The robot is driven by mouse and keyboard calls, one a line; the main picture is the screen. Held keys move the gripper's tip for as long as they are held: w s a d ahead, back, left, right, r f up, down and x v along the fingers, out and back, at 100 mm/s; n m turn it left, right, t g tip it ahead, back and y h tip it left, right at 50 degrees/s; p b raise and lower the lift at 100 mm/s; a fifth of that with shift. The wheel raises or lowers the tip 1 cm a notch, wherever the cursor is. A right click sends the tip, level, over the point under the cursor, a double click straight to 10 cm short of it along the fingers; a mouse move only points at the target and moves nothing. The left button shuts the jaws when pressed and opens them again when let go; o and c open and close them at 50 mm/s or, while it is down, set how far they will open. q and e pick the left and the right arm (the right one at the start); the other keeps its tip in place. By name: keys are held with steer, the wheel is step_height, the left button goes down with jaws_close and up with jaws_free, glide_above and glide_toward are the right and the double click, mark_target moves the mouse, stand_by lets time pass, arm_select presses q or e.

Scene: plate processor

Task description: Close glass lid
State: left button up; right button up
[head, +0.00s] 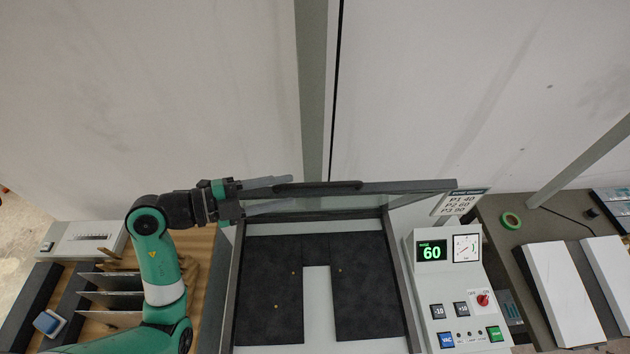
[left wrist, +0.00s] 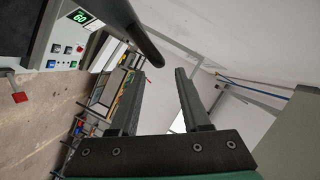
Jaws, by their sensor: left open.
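The glass lid (head: 400,187) of the plate processor stands raised, seen nearly edge-on in the head view. A dark handle bar (head: 318,187) runs along its upper edge. My left gripper (head: 284,182) reaches in from the left at the handle's left end. In the left wrist view my left gripper (left wrist: 158,73) is open, with nothing between its fingers. The rounded end of the dark handle (left wrist: 148,50) shows just beyond the fingertips. I cannot tell whether they touch. My right gripper is not in view.
Under the lid, dark plates (head: 272,290) lie in the processor bed. A control panel (head: 455,290) reading 60 stands right of the bed. A rack with upright dividers (head: 110,298) is at left.

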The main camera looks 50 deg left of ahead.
mark_target(305, 187)
arm_select(q)
steer(key=x, duration=0.7)
steer(key=shift+w+d, duration=0.1)
steer(key=shift+w, duration=0.15)
jaws_close()
stand_by(1.0)
